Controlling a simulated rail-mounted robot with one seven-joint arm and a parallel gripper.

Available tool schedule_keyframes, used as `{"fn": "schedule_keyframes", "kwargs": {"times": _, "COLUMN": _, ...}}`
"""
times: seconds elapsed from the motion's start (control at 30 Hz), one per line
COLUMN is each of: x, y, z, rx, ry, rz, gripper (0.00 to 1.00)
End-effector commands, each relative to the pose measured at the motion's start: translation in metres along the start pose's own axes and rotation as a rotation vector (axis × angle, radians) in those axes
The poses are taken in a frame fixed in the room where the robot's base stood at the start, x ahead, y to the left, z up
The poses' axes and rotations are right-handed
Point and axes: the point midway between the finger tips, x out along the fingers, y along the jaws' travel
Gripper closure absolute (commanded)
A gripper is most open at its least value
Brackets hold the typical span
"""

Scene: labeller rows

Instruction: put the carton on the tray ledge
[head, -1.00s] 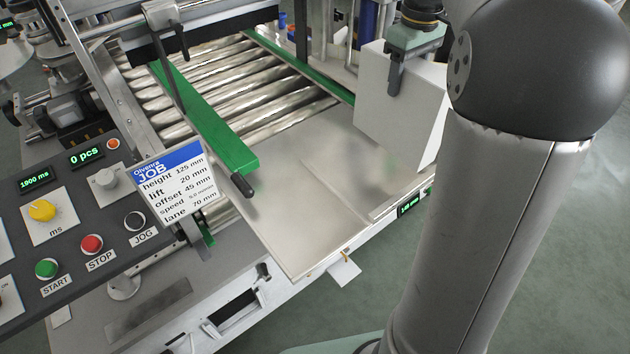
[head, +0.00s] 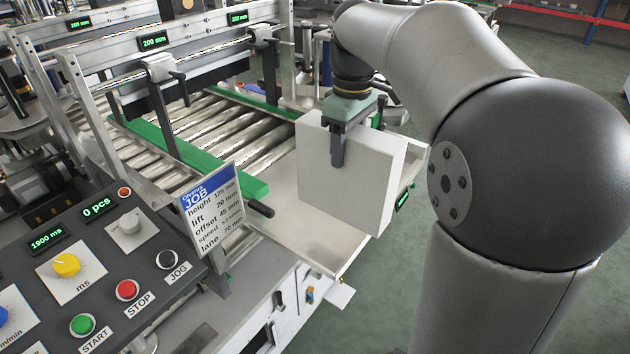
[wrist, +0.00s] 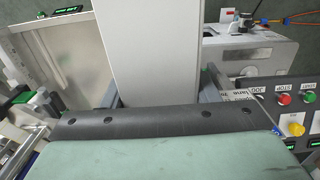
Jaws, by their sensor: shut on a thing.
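The carton (head: 350,180) is a plain white box, held upright by my gripper (head: 352,132) from above. One dark finger lies against its near side; the other finger is mostly hidden behind it. In the wrist view the carton (wrist: 150,50) fills the middle, between the two fingers of my gripper (wrist: 160,85). The tray ledge (head: 300,220) is a flat bare metal plate at the end of the rollers. The carton is over its right part in the head view. The carton hides that part, and I cannot tell whether its bottom touches the plate.
A green guide rail (head: 240,182) runs along the rollers (head: 185,140) left of the carton. A job card (head: 212,208) stands before the tray. The control panel (head: 110,260) with buttons is at the lower left. Open floor lies right of the tray.

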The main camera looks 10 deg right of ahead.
Motion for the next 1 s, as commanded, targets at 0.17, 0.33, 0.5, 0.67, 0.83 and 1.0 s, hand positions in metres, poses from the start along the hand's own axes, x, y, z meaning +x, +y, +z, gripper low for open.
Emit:
{"fn": "schedule_keyframes", "kwargs": {"times": 0.17, "x": 0.025, "y": 0.004, "z": -0.041, "rx": -0.002, "ry": -0.002, "rz": -0.003, "gripper": 0.93}}
{"fn": "schedule_keyframes", "kwargs": {"times": 0.33, "x": 0.052, "y": 0.007, "z": -0.063, "rx": -0.001, "ry": 0.0, "rz": -0.001, "gripper": 0.93}}
{"fn": "schedule_keyframes", "kwargs": {"times": 0.5, "x": 0.062, "y": 0.008, "z": -0.071, "rx": 0.001, "ry": 0.001, "rz": 0.001, "gripper": 0.93}}
{"fn": "schedule_keyframes", "kwargs": {"times": 0.67, "x": 0.074, "y": 0.009, "z": -0.08, "rx": -0.001, "ry": 0.0, "rz": 0.0, "gripper": 0.93}}
{"fn": "schedule_keyframes", "kwargs": {"times": 0.83, "x": 0.099, "y": 0.008, "z": -0.079, "rx": 0.0, "ry": 0.0, "rz": 0.0, "gripper": 0.93}}
{"fn": "schedule_keyframes", "kwargs": {"times": 1.0, "x": 0.102, "y": 0.009, "z": -0.079, "rx": 0.0, "ry": 0.003, "rz": 0.002, "gripper": 0.93}}
